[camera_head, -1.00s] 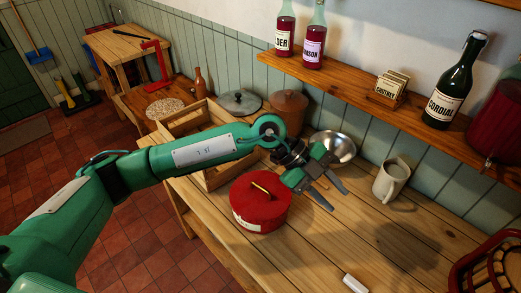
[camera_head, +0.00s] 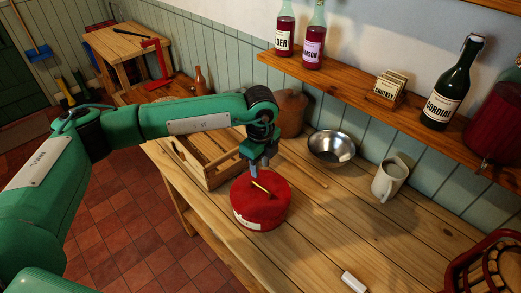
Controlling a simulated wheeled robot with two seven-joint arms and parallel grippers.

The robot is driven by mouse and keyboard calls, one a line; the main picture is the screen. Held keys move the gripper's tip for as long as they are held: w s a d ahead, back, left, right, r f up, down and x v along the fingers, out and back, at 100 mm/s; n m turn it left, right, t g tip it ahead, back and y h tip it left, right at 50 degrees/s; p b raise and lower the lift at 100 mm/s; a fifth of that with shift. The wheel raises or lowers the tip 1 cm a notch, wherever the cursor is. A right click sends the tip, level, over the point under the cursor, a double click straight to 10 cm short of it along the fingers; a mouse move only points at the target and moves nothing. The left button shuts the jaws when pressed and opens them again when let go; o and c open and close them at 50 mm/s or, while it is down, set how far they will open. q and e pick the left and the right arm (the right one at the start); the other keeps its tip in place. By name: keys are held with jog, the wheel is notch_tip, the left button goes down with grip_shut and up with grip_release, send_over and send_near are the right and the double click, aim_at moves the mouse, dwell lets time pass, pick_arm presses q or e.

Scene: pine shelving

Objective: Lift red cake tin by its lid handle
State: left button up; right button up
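The red cake tin (camera_head: 263,212) stands upright on the wooden worktop. Its round lid carries a thin yellow bar handle (camera_head: 260,187), and a pale label shows low on its front left side. My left gripper (camera_head: 260,172) points down just above the lid, at the back of the handle. Its fingers look parted, with nothing seen between them, and I cannot tell whether a fingertip touches the handle. My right gripper is out of view.
A slatted wooden crate (camera_head: 228,172) stands close behind and left of the tin. A steel bowl (camera_head: 332,147), a brown pot (camera_head: 291,112) and a white mug (camera_head: 389,180) stand farther back. A small white block (camera_head: 353,283) lies in front. The worktop right of the tin is clear.

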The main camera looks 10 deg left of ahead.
aim_at(260, 186)
pick_arm(q)
notch_tip(260, 186, down, 9)
jog(key=shift+r+p, duration=0.15)
jog(key=shift+p, duration=1)
jog(key=shift+c, duration=0.4)
grip_shut()
jog(key=shift+r, duration=0.1)
jog(key=shift+w+r+p, duration=0.15)
jog(key=shift+r+p, duration=0.25)
jog(key=shift+r, duration=0.2)
jog(key=shift+d+r+p, duration=0.1)
jog(key=shift+r+p, duration=1.15)
jog(key=shift+r, duration=1.4)
notch_tip(260, 186, up, 11)
jog(key=p, duration=0.4)
jog(key=shift+f+p, duration=0.2)
jog(key=shift+p, duration=0.1)
